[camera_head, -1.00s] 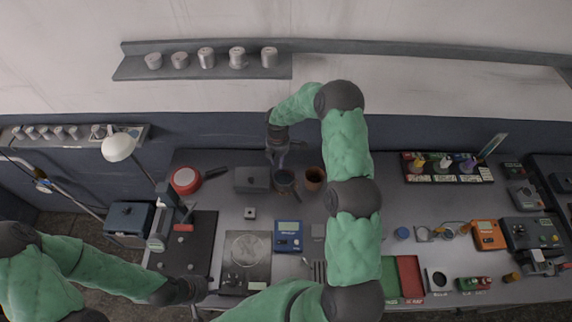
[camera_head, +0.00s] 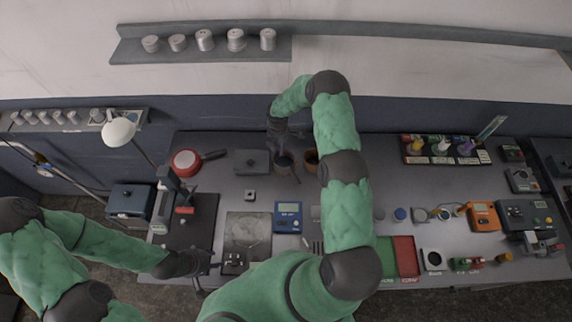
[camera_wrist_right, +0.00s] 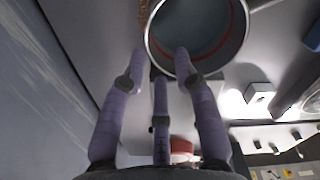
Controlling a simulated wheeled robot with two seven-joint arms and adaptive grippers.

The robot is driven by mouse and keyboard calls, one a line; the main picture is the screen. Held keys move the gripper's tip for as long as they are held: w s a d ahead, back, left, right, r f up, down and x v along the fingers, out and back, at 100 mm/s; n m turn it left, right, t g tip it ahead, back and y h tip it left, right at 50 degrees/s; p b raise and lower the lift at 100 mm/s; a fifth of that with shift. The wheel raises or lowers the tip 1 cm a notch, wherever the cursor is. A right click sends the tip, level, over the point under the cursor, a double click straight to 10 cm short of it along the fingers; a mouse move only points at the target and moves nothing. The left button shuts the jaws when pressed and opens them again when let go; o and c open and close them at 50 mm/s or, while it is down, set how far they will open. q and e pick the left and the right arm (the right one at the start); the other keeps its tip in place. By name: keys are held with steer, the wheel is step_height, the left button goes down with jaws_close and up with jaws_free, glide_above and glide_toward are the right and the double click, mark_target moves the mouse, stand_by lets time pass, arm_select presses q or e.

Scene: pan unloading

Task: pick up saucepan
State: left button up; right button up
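The saucepan (camera_head: 285,166) is a dark grey round pot standing on the grey bench, with its handle pointing toward the front. In the right wrist view its open round rim (camera_wrist_right: 238,45) shows a grey inside with a reddish line. My right gripper (camera_head: 284,148) is at the far side of the saucepan. In the right wrist view its fingers (camera_wrist_right: 160,62) are spread and empty; one fingertip overlaps the near rim, and I cannot tell whether it touches. My left gripper (camera_head: 206,270) is low over the bench's front left, fingers apart and empty.
A brown pot (camera_head: 311,156) stands close right of the saucepan. A grey box (camera_head: 252,162) and a red pan (camera_head: 186,162) are to the left. A blue meter (camera_head: 288,217) lies in front. My right arm covers part of the bench.

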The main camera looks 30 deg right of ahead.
steer(key=shift+w+d+f+p, duration=0.15)
steer(key=shift+f+p, duration=0.2)
steer(key=shift+f, duration=1.2)
jaws_close()
